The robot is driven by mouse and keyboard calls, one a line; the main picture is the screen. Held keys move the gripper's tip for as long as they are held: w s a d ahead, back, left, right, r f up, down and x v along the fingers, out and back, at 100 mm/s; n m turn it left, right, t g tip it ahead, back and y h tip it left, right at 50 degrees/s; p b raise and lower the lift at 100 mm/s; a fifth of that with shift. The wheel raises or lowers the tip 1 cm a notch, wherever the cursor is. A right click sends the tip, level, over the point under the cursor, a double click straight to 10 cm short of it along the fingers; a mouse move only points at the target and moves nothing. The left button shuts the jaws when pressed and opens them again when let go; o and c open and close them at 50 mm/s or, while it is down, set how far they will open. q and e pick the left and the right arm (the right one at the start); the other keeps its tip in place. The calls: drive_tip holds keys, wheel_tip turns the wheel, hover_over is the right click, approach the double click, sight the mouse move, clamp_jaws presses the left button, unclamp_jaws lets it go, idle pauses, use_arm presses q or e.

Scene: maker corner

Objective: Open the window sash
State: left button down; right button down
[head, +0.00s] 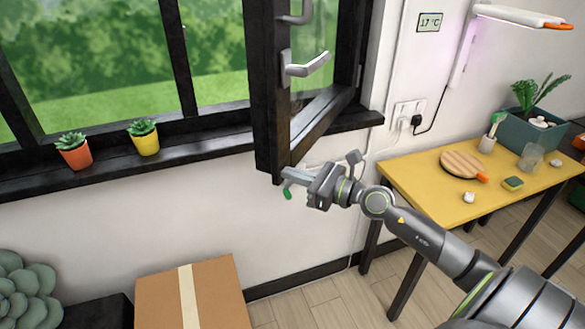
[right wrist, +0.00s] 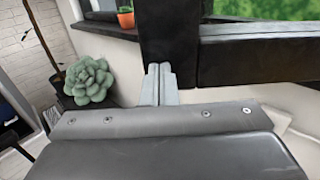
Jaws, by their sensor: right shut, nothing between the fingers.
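The dark-framed window sash (head: 268,95) stands swung inward from the window opening in the head view, with its silver handle (head: 306,66) turned sideways. A second, similar grey handle shape shows above it, partly cut off by the frame edge. My right gripper (head: 288,173) is shut and empty at the lower corner of the sash. Its fingertips (right wrist: 158,76) show in front of the dark sash corner (right wrist: 170,45) in the right wrist view; I cannot tell if they touch it. My left gripper is not in view.
Orange (head: 75,152) and yellow (head: 145,138) plant pots stand on the dark sill. A yellow table (head: 425,190) with a round board (head: 461,165), a sponge and a planter is at right. A cardboard box (head: 218,290) sits below the window. The floor between box and table is mostly free.

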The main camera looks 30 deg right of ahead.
sight(281, 182)
drive_tip(key=p+x, duration=0.1)
drive_tip(key=x, duration=0.3)
drive_tip(key=shift+s+a, duration=0.1)
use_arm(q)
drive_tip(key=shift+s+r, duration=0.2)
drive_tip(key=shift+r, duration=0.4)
use_arm(e)
drive_tip(key=shift+s, duration=0.1)
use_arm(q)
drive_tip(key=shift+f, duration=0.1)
